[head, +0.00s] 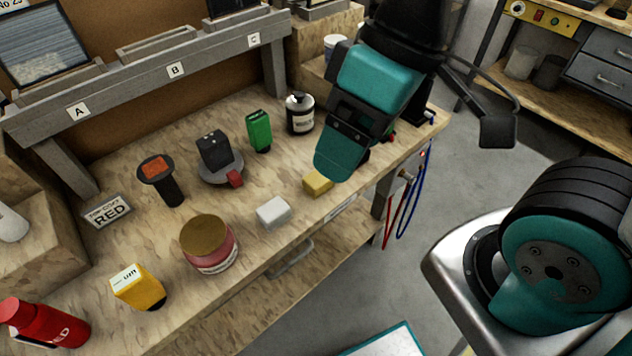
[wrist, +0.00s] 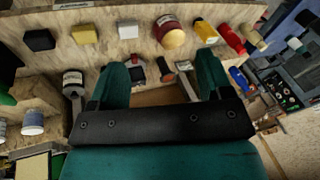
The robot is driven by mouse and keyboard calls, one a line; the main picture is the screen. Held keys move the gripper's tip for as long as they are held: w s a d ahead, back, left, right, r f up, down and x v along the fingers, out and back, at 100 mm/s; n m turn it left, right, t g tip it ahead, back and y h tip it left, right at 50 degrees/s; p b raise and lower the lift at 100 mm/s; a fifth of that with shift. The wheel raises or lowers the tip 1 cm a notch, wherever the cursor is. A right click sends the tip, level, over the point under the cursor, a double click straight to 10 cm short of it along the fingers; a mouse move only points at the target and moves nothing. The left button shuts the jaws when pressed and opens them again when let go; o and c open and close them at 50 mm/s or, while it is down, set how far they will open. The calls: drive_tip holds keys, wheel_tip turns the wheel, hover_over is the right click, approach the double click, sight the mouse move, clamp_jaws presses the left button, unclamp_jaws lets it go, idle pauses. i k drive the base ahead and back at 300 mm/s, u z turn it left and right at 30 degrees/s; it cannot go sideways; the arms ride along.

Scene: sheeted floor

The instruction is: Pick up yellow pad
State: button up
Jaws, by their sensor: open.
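The yellow pad (head: 318,182) is a small block lying on the wooden bench near its front edge, right of a white pad (head: 274,213). In the wrist view the yellow pad (wrist: 84,34) is at the upper left, between a black block (wrist: 39,40) and the white pad (wrist: 128,30). My gripper (head: 345,160) is above the bench, just right of the yellow pad in the head view, and partly hides the bench behind it. In the wrist view its two teal fingers (wrist: 163,76) are spread apart with nothing held between them.
Behind the pads stand a green block (head: 259,131), a dark bottle (head: 300,114) and a black block on a round base (head: 216,153). A gold-lidded jar (head: 208,243) and a yellow-orange container (head: 138,288) stand left. A shelf rail (head: 150,79) runs along the back.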

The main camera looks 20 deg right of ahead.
sight(315, 184)
drive_tip(key=k, duration=0.5)
drive_tip(key=u, duration=1.5)
drive_tip(key=i, duration=0.85)
drive_tip(key=z, duration=1.55)
